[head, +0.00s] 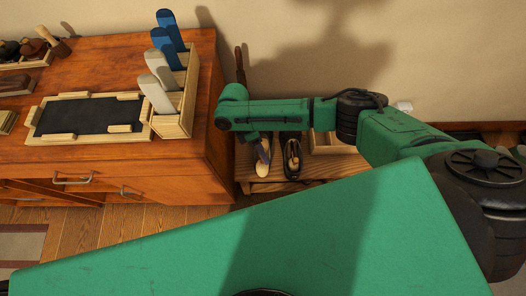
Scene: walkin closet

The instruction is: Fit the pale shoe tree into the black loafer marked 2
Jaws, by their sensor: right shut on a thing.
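On the low wooden bench to the right of the dresser stand two dark shoes side by side. The right-hand black loafer (292,167) has a tan wooden piece in its opening. A pale piece, which looks like the shoe tree (262,169), with a purple patch near its top, shows at the left-hand shoe, directly below my right gripper (257,141). My right gripper points down and is shut on it; the fingertips are small and partly hidden. I cannot tell how far the piece sits inside the shoe. No number mark is readable. My left gripper is out of view.
The wooden dresser (190,170) stands close left of the bench. On it are a wooden holder (180,122) with blue and grey upright pieces and a black mat (88,116) in a pale frame. An open wooden box (330,148) is right of the shoes.

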